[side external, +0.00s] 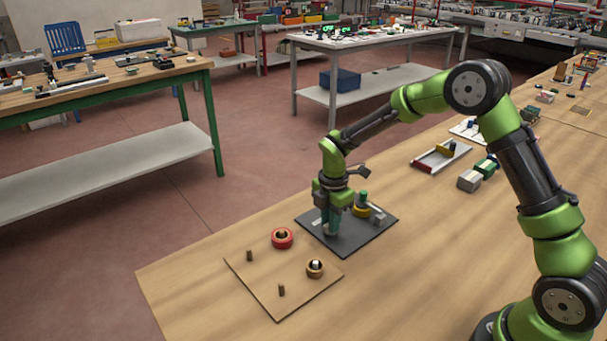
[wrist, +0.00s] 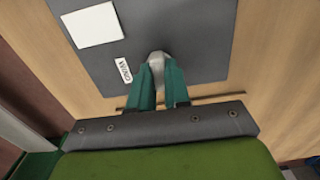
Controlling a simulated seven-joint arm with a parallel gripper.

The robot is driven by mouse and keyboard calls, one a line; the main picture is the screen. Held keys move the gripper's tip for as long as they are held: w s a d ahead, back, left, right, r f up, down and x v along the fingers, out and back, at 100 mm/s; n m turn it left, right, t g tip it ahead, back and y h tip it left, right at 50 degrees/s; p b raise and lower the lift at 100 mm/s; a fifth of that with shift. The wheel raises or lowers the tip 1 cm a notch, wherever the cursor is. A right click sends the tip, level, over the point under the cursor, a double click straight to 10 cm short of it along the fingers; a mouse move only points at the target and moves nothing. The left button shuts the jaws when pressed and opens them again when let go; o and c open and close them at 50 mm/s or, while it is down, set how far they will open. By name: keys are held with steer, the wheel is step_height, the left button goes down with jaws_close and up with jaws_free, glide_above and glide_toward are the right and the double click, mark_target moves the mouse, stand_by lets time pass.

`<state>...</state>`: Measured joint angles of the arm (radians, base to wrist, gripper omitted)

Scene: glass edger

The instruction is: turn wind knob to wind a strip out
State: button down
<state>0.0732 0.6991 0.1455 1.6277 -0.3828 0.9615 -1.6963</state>
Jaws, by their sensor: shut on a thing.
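A dark grey plate (side external: 350,244) lies on the wooden bench under my gripper (side external: 331,232). In the wrist view the plate (wrist: 200,35) bears a small white label (wrist: 123,71) with dark lettering, which I see turned and cannot read surely. Beside the label is a pale grey knob (wrist: 157,58). My gripper (wrist: 158,80) points down with its two green fingers shut on the knob, one on each side. The fingers hide most of the knob; in the side view I cannot make it out. No strip can be made out.
A white square (wrist: 97,25) lies on the plate. A yellow and green part (side external: 361,208) and a grey block (side external: 379,218) stand on the plate close to my gripper. A wooden board (side external: 277,265) with pegs, a red ring (side external: 282,238) and a tan ring (side external: 315,269) lies to the left.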

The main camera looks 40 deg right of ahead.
steer(key=shift+m, duration=0.3)
steer(key=m, duration=1.2)
steer(key=shift+m, duration=0.3)
steer(key=m, duration=0.4)
steer(key=shift+r, duration=0.1)
steer(key=c, duration=1.1)
jaws_free()
